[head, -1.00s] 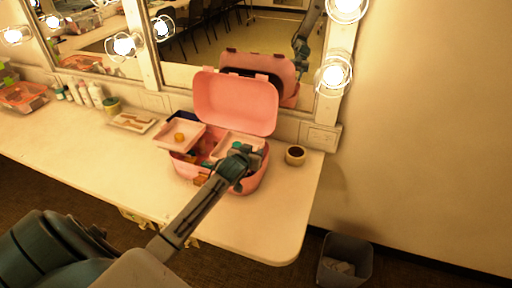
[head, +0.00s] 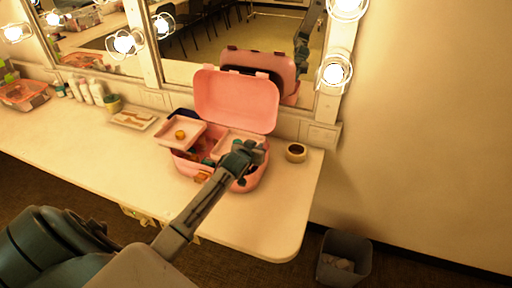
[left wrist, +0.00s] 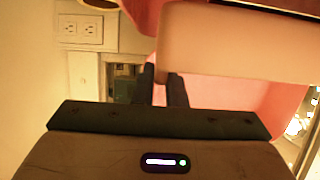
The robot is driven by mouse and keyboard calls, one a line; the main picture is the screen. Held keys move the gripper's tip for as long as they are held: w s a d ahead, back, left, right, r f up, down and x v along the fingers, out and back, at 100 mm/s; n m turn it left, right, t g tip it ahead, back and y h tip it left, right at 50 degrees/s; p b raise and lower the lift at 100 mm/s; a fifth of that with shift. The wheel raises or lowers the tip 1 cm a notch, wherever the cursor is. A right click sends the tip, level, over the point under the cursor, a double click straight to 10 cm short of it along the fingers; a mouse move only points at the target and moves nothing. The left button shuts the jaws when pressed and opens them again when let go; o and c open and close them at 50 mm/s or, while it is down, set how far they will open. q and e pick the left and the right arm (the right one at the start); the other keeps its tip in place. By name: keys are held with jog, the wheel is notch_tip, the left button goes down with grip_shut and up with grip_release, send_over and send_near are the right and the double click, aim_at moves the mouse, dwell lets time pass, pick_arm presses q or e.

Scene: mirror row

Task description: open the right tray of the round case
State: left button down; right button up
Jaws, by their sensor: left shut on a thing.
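The round pink case (head: 188,168) stands on the counter with its lid (head: 236,100) raised. Its left tray (head: 165,143) is lifted out to the left and holds a small orange thing. Its right tray (head: 228,140) is on the right side, partly hidden by my left gripper (head: 256,152). That gripper is shut on the right tray's edge. In the left wrist view, the two dark fingers (left wrist: 162,88) are close together at the pale pink tray (left wrist: 230,45). The exact contact is small and partly hidden. My right gripper is not in view.
A dark-rimmed round roll (head: 296,153) stands right of the case. A flat tray (head: 133,119), bottles (head: 97,92) and an orange box (head: 22,95) stand to the left. The lit mirror is behind. A bin (head: 345,260) is on the floor. The front counter is clear.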

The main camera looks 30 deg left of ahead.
pick_arm(q)
jog(key=w+d, duration=0.2)
jog(key=d, duration=0.7)
jog(key=shift+d, duration=0.3)
jog(key=c, duration=1.5)
grip_release()
jog(key=shift+b+v, duration=1.3)
jog(key=shift+v, duration=4.1)
